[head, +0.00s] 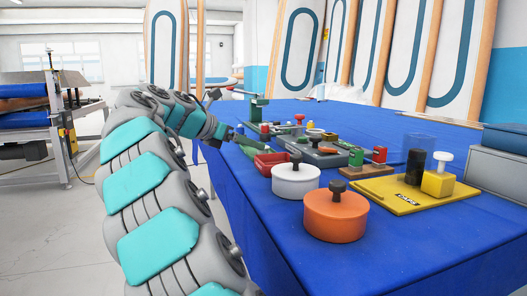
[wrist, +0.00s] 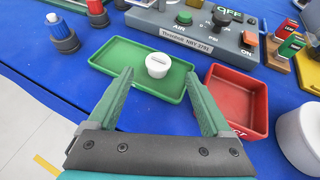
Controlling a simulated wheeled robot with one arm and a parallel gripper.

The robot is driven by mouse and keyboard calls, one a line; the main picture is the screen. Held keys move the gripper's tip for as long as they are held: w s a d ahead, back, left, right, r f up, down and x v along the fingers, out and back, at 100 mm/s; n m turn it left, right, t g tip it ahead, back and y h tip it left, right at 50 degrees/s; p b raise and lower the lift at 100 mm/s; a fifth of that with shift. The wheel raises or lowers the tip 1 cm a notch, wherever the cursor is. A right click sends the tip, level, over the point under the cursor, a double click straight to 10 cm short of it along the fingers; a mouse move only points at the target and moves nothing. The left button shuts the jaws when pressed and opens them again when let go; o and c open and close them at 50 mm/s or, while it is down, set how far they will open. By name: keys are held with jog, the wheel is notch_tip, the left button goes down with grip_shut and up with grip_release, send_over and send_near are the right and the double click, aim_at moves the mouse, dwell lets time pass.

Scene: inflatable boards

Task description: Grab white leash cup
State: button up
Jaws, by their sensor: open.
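The white leash cup (wrist: 158,66), a small white cylinder with a slot in its top, stands on the green tray (wrist: 118,66) in the wrist view. My gripper (wrist: 160,82) is open and empty, with its green fingers pointing towards the cup. The cup lies beyond the fingertips, near the middle of the gap between them. In the head view my gripper (head: 240,140) is small, over the left edge of the blue table. I cannot make out the cup in the head view.
A red tray (wrist: 238,98) sits right of the green tray. A grey control box (wrist: 190,32) stands behind. On the blue table (head: 390,258), a white pot (head: 296,182) and an orange pot (head: 335,216) stand nearer.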

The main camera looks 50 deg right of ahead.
jog(key=x, duration=0.4)
jog(key=shift+w+d+f, duration=0.1)
jog(key=shift+d+f, duration=0.15)
jog(key=shift+f, duration=0.15)
grip_shut()
